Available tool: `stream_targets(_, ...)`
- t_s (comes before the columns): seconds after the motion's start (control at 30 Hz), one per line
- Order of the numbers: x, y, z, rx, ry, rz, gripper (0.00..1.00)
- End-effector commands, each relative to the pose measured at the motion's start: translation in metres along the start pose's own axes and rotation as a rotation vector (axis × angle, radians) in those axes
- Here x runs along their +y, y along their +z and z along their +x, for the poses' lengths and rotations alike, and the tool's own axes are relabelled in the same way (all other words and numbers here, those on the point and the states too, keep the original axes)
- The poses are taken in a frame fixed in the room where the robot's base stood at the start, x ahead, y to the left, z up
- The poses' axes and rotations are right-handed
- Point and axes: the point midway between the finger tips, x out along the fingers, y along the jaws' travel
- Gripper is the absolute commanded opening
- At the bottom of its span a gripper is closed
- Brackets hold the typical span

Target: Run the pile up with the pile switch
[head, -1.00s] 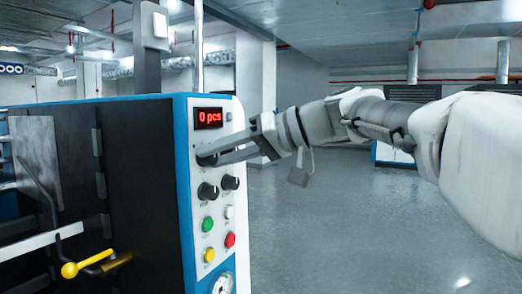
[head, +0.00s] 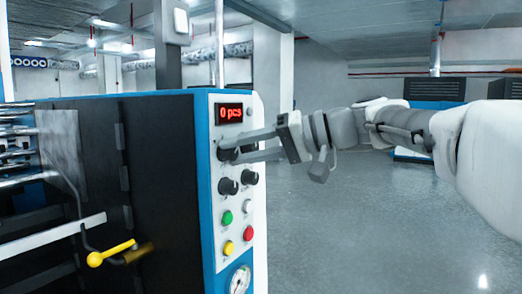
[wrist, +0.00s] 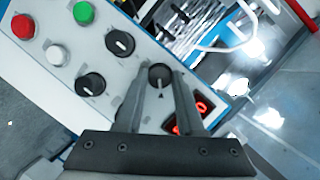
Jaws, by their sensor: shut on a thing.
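The white control panel (head: 236,190) is on the blue-edged machine. Its upper black knob, the switch under the red "0 pcs" display (head: 230,114), is mostly hidden in the head view by my gripper (head: 229,149). In the wrist view, this knob (wrist: 160,76) sits between the two fingertips, with its pointer mark toward the palm. My gripper is shut on this knob, reaching in from the right. I cannot read the label by it.
Two more black knobs (head: 228,187) sit just below, then green, white, yellow and red buttons (head: 248,233) and a gauge (head: 240,279). A yellow-handled lever (head: 96,258) sticks out at lower left. Open floor (head: 370,230) lies to the right.

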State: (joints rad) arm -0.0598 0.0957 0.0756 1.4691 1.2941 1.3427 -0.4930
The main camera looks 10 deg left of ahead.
Motion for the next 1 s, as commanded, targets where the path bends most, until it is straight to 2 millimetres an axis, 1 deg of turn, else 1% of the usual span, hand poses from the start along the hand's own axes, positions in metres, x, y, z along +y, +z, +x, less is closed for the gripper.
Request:
stream_targets(0.07,0.001,-0.001,-0.001,0.002,0.001,0.002,0.00)
stream_targets(0.1,0.001,0.000,0.000,0.002,0.001,0.002,0.40)
stream_targets(0.23,0.000,0.000,0.000,0.001,0.001,0.001,0.64)
stream_targets(0.27,0.000,0.000,0.000,0.001,0.001,0.001,0.67)
stream_targets(0.53,0.000,0.000,-0.001,0.000,0.001,0.000,0.67)
stream_targets(0.67,0.000,-0.001,-0.009,0.001,0.001,-0.001,0.67)
stream_targets(0.77,0.000,-0.001,-0.024,0.003,0.002,-0.001,0.67)
stream_targets(0.87,0.000,-0.002,-0.047,0.006,0.004,-0.001,0.67)
stream_targets(1.0,0.000,-0.002,-0.082,0.006,0.004,-0.001,0.67)
